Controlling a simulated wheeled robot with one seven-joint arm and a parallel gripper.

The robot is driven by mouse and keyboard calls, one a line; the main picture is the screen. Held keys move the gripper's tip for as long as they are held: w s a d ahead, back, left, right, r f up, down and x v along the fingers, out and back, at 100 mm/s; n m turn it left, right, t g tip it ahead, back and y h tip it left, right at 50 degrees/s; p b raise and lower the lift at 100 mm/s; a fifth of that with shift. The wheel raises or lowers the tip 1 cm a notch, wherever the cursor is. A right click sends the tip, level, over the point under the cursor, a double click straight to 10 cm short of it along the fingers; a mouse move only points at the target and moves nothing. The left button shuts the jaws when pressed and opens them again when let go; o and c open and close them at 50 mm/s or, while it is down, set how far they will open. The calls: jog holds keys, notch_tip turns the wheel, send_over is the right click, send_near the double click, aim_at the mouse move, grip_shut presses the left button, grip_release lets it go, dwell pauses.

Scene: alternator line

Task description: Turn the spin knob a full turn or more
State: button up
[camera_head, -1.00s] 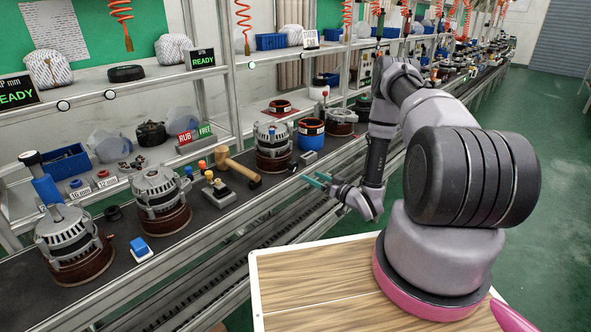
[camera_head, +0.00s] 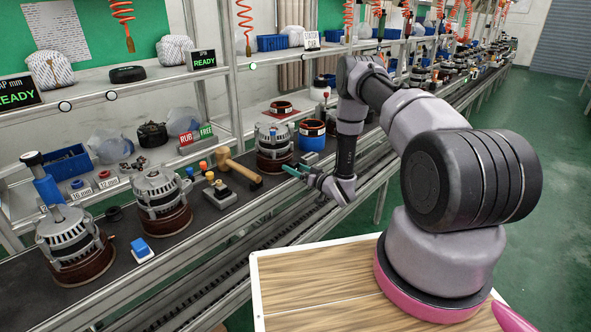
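My gripper (camera_head: 292,170), with teal fingertips, is over the front edge of the bench, just right of the wooden mallet. It is small and seen from the side, so I cannot tell whether its fingers are open or shut. I see nothing held in it. No part is plainly marked as the spin knob. Which of these, if any, is the spin knob is too small to tell.
The wooden mallet (camera_head: 240,171) lies between the box and my gripper. Alternators on brown bases (camera_head: 162,200) stand along the conveyor bench, one (camera_head: 273,147) behind my gripper. A blue block (camera_head: 141,248) sits at the front left. Shelf posts (camera_head: 231,75) rise behind.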

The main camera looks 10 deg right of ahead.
grip_shut()
jog(key=shift+n, duration=0.3)
jog(key=n, duration=0.4)
jog(key=shift+d+n, duration=0.1)
jog(key=shift+n, duration=2.2)
jog(key=shift+o, duration=0.5)
grip_release()
